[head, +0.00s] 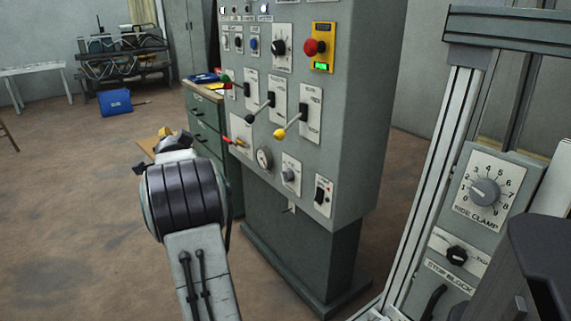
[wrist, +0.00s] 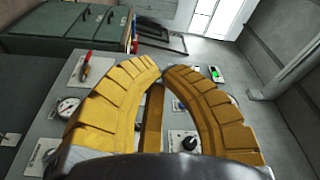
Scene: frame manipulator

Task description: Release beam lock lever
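My gripper (head: 165,139) is left of the control cabinet in the head view, mostly hidden behind my own arm. In the wrist view its curved yellow fingers (wrist: 163,70) bend toward each other with a small gap at the tips. No object is visible between them. No label reading beam lock is legible. Candidate levers are three with ball knobs on the cabinet front, one yellow-tipped (head: 280,133), and a red-handled lever (head: 231,140) lower left, also in the wrist view (wrist: 86,64). A dark handle (head: 433,301) shows at the frame's lower right, partly cut off.
The grey cabinet (head: 345,120) carries a red stop button (head: 312,47), a gauge (head: 264,159) and switches. A frame on the right holds a side clamp dial (head: 485,192) and stop block knob (head: 457,255). Green drawers (head: 208,130) stand behind. Floor at left is mostly clear.

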